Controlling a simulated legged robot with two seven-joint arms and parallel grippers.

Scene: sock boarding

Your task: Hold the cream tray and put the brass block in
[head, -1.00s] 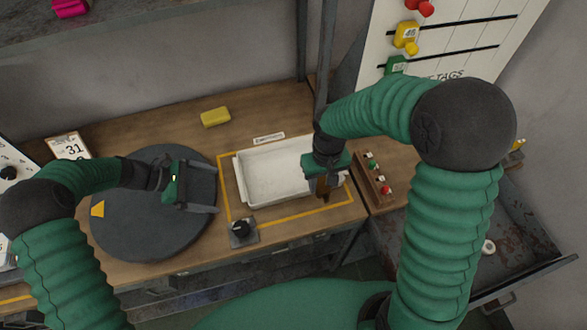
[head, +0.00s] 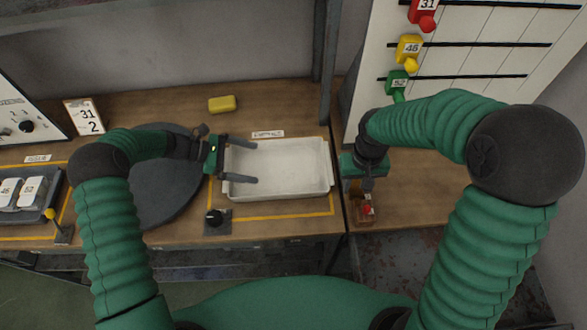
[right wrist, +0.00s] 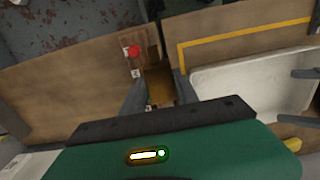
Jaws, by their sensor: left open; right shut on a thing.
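The cream tray (head: 280,190) sits on the bench inside a yellow outline; its inside looks empty. My left gripper (head: 254,162) is open, with its fingers reaching over the tray's left side; I cannot tell whether they touch it. The tray (right wrist: 235,80) shows at the right of that view, apart from the block.
The strip (head: 366,211) lies below my right gripper. A dark round plate (head: 160,195) is left of the tray, a black knob (head: 214,217) in front, and a yellow block (head: 222,104) behind. A grey post (head: 328,85) stands behind the tray's right end.

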